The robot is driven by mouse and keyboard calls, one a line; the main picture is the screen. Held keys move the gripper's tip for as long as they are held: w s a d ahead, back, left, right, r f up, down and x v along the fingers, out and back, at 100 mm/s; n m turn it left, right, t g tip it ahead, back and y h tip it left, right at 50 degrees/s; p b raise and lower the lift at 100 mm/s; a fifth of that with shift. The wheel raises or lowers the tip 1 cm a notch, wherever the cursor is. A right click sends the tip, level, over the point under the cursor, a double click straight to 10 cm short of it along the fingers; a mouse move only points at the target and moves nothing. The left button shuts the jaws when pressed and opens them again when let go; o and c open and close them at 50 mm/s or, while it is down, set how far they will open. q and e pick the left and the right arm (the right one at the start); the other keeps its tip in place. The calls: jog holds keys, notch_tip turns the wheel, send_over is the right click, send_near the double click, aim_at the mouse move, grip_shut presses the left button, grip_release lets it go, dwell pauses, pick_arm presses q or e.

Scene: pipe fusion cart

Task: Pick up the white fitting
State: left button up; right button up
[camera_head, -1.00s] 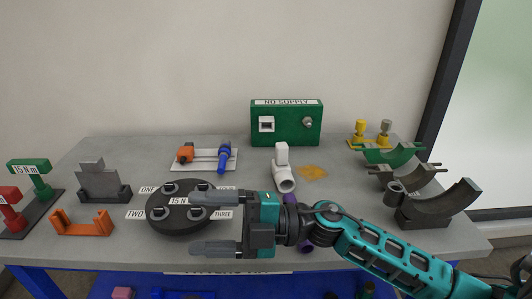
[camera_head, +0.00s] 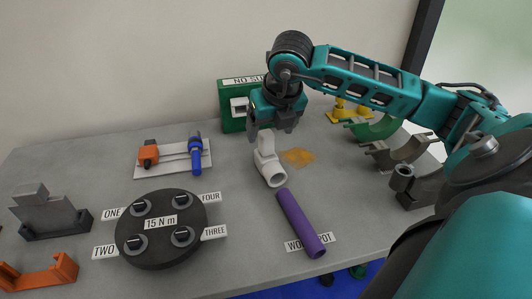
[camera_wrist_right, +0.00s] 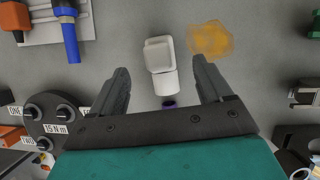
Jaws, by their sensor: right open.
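The white fitting (camera_head: 268,164) stands on the grey table, with a round open end facing the front and a block-like part rising behind. My right gripper (camera_head: 273,134) is above the fitting, pointing down, and its fingers are open. In the right wrist view the fitting (camera_wrist_right: 160,66) lies ahead, between the lines of the two spread fingers (camera_wrist_right: 163,84), with nothing held. I cannot tell from the views how high the fingertips are above it. My left gripper is not in view.
A purple pipe (camera_head: 300,222) lies in front of the fitting. An orange patch (camera_head: 298,157) is just right of it. A green box (camera_head: 229,119) stands behind, partly hidden by my arm. A black disc (camera_head: 160,244) is at front left, and curved saddles (camera_head: 403,153) are at right.

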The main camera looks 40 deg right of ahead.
aim_at(266, 146)
jog(key=shift+x, duration=3.7)
jog(key=shift+s+a+f, duration=0.1)
jog(key=shift+c, duration=0.3)
jog(key=c, duration=1.2)
jog(key=shift+o, duration=0.2)
